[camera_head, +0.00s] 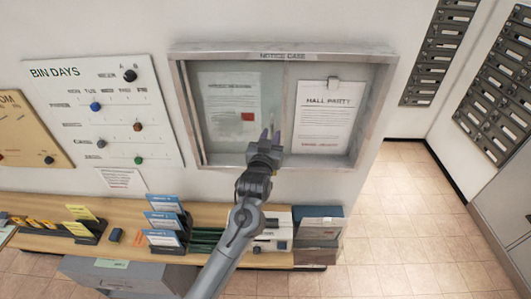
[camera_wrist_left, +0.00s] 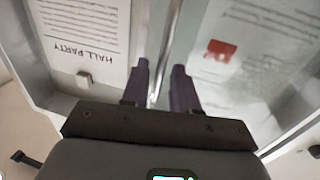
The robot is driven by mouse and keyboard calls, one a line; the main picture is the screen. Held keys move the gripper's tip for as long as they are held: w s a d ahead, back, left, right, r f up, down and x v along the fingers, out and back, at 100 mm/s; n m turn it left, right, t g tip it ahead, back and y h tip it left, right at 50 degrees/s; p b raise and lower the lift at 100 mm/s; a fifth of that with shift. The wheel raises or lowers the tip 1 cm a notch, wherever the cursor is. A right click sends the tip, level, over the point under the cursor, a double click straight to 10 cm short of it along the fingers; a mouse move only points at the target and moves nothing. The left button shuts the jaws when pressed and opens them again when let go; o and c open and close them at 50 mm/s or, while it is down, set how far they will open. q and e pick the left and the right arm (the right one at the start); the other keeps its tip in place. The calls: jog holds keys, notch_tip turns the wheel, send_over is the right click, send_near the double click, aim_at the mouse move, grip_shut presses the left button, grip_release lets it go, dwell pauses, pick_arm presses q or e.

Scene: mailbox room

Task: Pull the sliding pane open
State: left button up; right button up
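The notice case (camera_head: 282,56) is a grey metal frame on the wall. Its sliding pane (camera_head: 273,88) looks like a tinted glass sheet covering the left half, over a paper with a red mark; the pane also shows at the right of the left wrist view (camera_wrist_left: 235,65). My left gripper (camera_head: 270,136) is at the lower middle of the case, near the pane's right side. In the left wrist view its two dark fingers (camera_wrist_left: 161,88) are apart, with a thin upright metal bar (camera_wrist_left: 168,42) between them. Contact with the bar cannot be told. My right gripper is not in view.
A "Hall Party" notice (camera_head: 326,115) hangs in the case's right half. A Bin Days board (camera_head: 85,72) is on the wall to the left. Below, a wooden counter (camera_head: 120,207) carries leaflet holders (camera_head: 165,222) and boxes. Mailboxes (camera_head: 497,95) line the right wall.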

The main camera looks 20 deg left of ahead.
pick_arm(q)
jog(key=s+b, duration=0.2)
jog(key=s, duration=0.7)
jog(key=shift+d, duration=0.3)
jog(key=shift+s, duration=0.1)
jog(key=s+a+f+g+p, duration=0.2)
jog(key=s+f+g, duration=0.1)
jog(key=s+f, duration=0.5)
jog(key=s+a+f+g+p, duration=0.25)
jog(key=s+f, duration=0.25)
jog(key=f, duration=0.5)
jog(key=s+a+f+m+g+h+p, duration=0.1)
jog(key=s+g, duration=0.8)
jog(key=s, duration=1.6)
jog(key=shift+a+f+m+p, duration=0.2)
jog(key=shift+f+m+p, duration=0.1)
jog(key=shift+m+p, duration=0.7)
